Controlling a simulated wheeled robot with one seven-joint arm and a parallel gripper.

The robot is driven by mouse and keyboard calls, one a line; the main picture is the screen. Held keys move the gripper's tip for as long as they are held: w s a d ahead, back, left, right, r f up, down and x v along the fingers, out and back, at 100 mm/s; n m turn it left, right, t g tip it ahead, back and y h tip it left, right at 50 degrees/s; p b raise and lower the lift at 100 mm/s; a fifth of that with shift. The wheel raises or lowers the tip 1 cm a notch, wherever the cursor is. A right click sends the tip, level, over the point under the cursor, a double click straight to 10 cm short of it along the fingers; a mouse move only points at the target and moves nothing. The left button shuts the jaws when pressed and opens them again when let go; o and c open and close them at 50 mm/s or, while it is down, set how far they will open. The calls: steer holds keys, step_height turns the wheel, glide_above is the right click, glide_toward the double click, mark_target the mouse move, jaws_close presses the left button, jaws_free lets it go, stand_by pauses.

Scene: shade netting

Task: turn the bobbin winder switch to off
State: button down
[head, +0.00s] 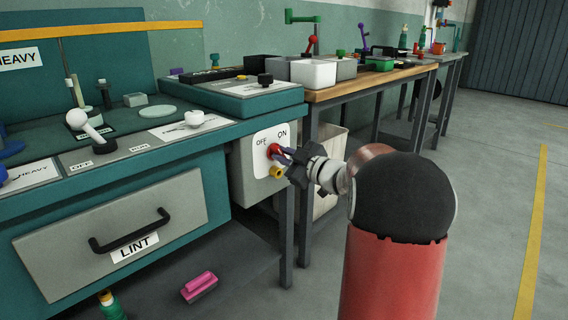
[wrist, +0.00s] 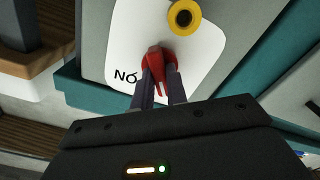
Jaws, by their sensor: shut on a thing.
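The red switch (head: 272,150) sits on a white plate (head: 260,163) marked OFF and ON, on the grey box at the bench's right end. My gripper (head: 285,155) reaches it from the right and is shut on the red switch. In the wrist view the red switch (wrist: 156,61) shows between the two fingers (wrist: 163,88), against the white plate, where the ON mark appears upside down. The OFF mark is not visible there. I cannot tell exactly which mark the switch points to.
A yellow round knob (head: 277,171) is just below the switch, close to my fingers. The drawer marked LINT (head: 60,252) is at the left. A white-headed lever (head: 76,119) stands on the teal bench. A wooden-topped table (head: 350,88) is behind. The floor at right is clear.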

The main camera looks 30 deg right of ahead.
steer(key=shift+f+n+b, duration=0.1)
steer(key=shift+n+b, duration=0.6)
steer(key=shift+n, duration=0.3)
steer(key=c, duration=1.4)
jaws_free()
steer(key=shift+s, duration=0.1)
steer(key=v, duration=0.7)
steer(key=shift+s+p, duration=0.3)
steer(key=shift+d, duration=0.1)
